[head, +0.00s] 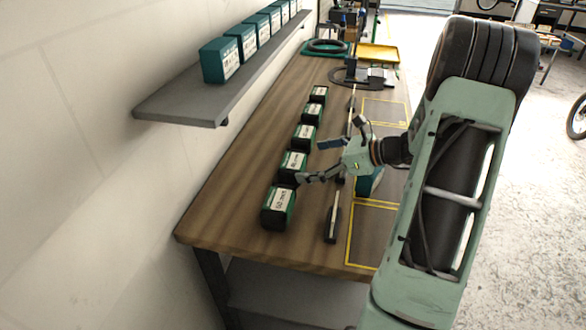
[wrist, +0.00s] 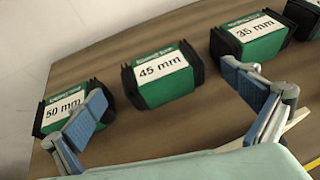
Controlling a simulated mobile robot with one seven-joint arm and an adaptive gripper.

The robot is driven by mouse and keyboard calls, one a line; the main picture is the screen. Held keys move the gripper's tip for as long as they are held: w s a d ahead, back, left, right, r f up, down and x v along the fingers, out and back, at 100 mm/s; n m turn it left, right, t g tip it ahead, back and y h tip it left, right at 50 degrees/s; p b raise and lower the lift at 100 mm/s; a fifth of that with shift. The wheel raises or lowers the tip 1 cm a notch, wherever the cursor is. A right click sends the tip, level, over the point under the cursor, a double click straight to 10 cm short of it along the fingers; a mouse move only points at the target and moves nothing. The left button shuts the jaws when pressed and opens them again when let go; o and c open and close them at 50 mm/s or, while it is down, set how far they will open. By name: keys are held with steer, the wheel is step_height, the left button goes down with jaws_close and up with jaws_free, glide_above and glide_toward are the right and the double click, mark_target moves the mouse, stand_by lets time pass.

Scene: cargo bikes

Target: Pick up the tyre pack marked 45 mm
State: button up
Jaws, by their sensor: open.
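The tyre pack marked 45 mm (wrist: 163,75) is a green box with black ends and a white label. It stands in a row on the wooden bench, between the packs marked 50 mm (wrist: 62,108) and 35 mm (wrist: 252,38). In the head view it is the second pack from the near end (head: 291,166). My gripper (head: 312,161) is open and empty, its fingers spread toward the row. In the wrist view the fingertips (wrist: 166,97) lie either side of the 45 mm pack, which appears beyond them; no contact shows.
The 50 mm pack (head: 279,208) stands close on the near side. A grey wall shelf (head: 180,106) with several teal boxes hangs above the bench's left side. Another teal pack (head: 369,184) sits partly hidden behind my gripper.

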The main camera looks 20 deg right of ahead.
mark_target(294, 160)
steer(key=x, duration=0.5)
steer(key=shift+w+a, duration=0.3)
steer(key=shift+r, duration=0.1)
steer(key=shift+c, duration=0.4)
steer(key=c, duration=1.2)
